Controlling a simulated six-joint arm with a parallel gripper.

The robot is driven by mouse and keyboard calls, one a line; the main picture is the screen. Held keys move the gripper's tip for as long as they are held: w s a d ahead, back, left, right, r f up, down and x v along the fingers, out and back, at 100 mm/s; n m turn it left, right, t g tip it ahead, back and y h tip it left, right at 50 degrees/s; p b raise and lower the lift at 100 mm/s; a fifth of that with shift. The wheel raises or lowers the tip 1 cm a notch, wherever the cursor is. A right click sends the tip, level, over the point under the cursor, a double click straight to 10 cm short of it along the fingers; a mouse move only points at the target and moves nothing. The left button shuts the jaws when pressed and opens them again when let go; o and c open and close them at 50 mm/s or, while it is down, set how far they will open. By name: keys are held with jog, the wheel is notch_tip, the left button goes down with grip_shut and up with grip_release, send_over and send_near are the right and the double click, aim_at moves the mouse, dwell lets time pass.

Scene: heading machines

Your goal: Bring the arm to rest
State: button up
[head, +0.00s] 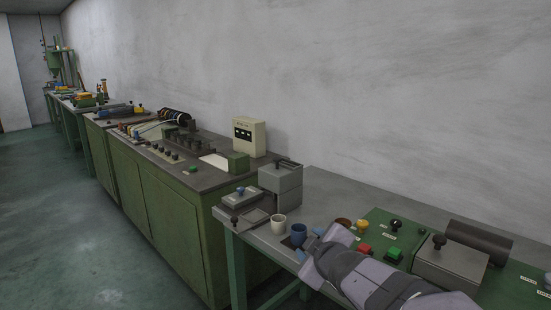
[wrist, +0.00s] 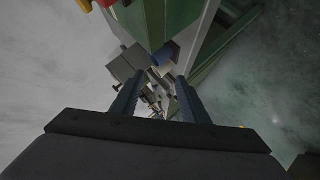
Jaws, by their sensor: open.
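My gripper (head: 309,243) is at the left end of my grey arm, low over the near grey bench in the head view. Its blue fingers are partly hidden by the wrist there. In the wrist view my gripper (wrist: 158,78) has its two fingers well apart, with nothing held between them. Whether the fingers touch anything is unclear.
A green panel (head: 372,227) with buttons lies behind my arm, and a grey box with a black knob (head: 451,262) stands right. Stacked grey boxes (head: 281,184) are at the bench's left end. A long green cabinet (head: 180,218) extends left; the floor (head: 60,230) is clear.

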jog(key=s+d+f+m+g+h+b, duration=0.15)
jog(key=s+f+m+g, duration=0.25)
jog(key=s+f, duration=0.6)
jog(key=s+d+f+m+g+b, duration=0.2)
jog(key=s+d+f+m+g, duration=0.15)
jog(key=s+f, duration=0.55)
jog(key=s+d+f+m+g+h+b, duration=0.1)
jog(key=s+d+f+m+g+b, duration=0.2)
jog(key=s+f, duration=0.7)
notch_tip(320, 180, up, 26)
jog(key=s+a+g+p, duration=0.1)
jog(key=g+p, duration=0.1)
jog(key=p, duration=2.4)
jog(key=shift+s+a+m+y+p, duration=0.3)
jog(key=shift+m+y, duration=0.05)
jog(key=shift+f, duration=0.1)
